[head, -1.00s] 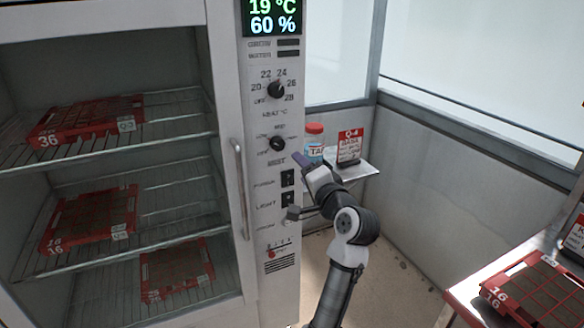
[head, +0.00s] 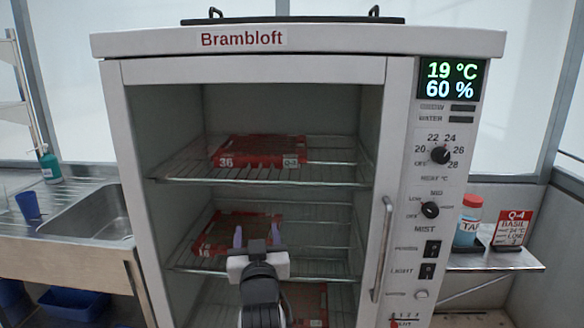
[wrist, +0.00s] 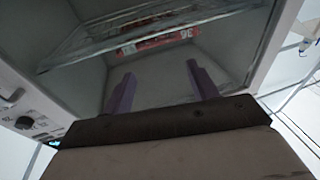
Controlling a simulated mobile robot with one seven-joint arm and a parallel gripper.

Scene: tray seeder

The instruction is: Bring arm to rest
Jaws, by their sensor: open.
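My gripper (head: 258,238) is open and empty in the head view, its two purple fingers pointing up in front of the growth cabinet (head: 298,42). It overlaps the middle shelf and its red tray (head: 212,232) in the picture; I see no contact. In the wrist view my gripper (wrist: 160,90) has its fingers wide apart with nothing between them. The cabinet interior and the underside of a wire shelf (wrist: 150,28) show beyond them. My arm hides part of the lowest tray (head: 308,305).
A red tray marked 36 (head: 258,150) sits on the upper shelf. The door handle (head: 381,250) and control panel are at right. A red-capped bottle (head: 468,220) and a Q-4 card (head: 512,228) stand on a side shelf. A sink (head: 90,212) is at left.

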